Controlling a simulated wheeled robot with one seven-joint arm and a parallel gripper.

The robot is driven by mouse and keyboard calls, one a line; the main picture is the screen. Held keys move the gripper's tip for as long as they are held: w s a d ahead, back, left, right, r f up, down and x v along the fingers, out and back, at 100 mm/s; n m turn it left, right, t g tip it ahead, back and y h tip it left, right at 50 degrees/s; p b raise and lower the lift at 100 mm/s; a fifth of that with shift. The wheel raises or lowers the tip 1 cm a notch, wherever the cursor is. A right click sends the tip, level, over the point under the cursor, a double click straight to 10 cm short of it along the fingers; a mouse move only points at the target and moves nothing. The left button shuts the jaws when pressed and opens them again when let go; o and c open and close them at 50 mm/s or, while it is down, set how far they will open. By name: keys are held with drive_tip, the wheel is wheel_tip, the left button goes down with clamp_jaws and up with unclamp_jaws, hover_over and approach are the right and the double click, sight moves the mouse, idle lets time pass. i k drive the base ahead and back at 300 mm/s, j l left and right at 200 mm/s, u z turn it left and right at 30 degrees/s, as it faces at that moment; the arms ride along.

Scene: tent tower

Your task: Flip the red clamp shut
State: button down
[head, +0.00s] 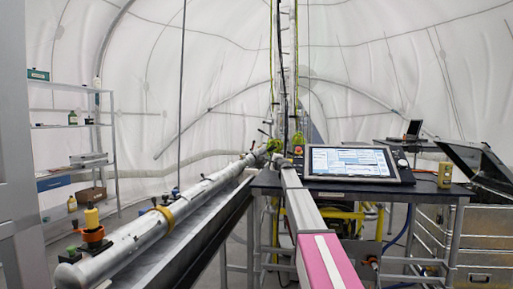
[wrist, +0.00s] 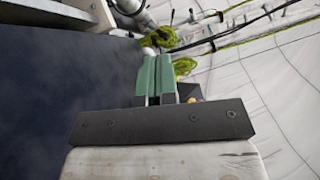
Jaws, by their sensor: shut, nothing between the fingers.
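My gripper shows in the wrist view (wrist: 164,60), with its two green-padded fingers together and nothing between them. Yellow-green wrapped fittings (wrist: 178,40) lie just beyond the fingertips; I cannot tell whether they touch. A small orange-red spot (wrist: 194,100) shows beside the right finger, mostly hidden. In the head view my arm reaches forward and its far end is too small to read. No red clamp can be clearly made out. A small red-orange spot (head: 298,150) sits near the mast foot, too small to identify.
Metal cases (head: 483,250) stand at far right, shelves (head: 75,130) at left.

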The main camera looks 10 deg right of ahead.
sight(254, 142)
drive_tip(key=i, duration=0.9)
